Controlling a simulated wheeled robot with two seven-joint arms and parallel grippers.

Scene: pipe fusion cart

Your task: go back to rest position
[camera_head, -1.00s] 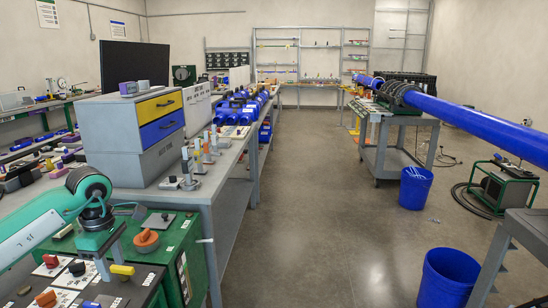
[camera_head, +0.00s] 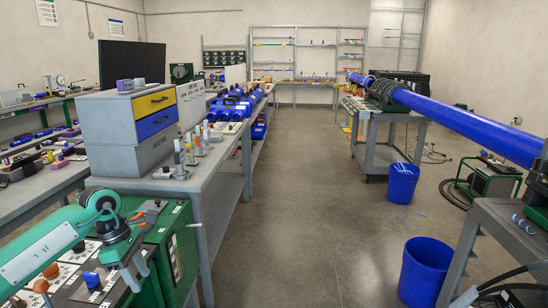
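My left arm comes in from the lower left, green with a grey wrist. My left gripper (camera_head: 137,272) points down over the front edge of the dark-topped green cabinet (camera_head: 172,255). Its two grey fingers look spread, with nothing seen between them. A blue knob (camera_head: 92,279) and an orange knob (camera_head: 41,286) are on the cabinet's panel to the left of the gripper. My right gripper does not show in this view.
A grey bench (camera_head: 212,172) with a drawer box (camera_head: 131,128) stands behind the cabinet. A cart (camera_head: 371,153) carries a long blue pipe (camera_head: 460,120) at right. Blue bins (camera_head: 402,183) (camera_head: 424,272) stand on the floor. The middle aisle is clear.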

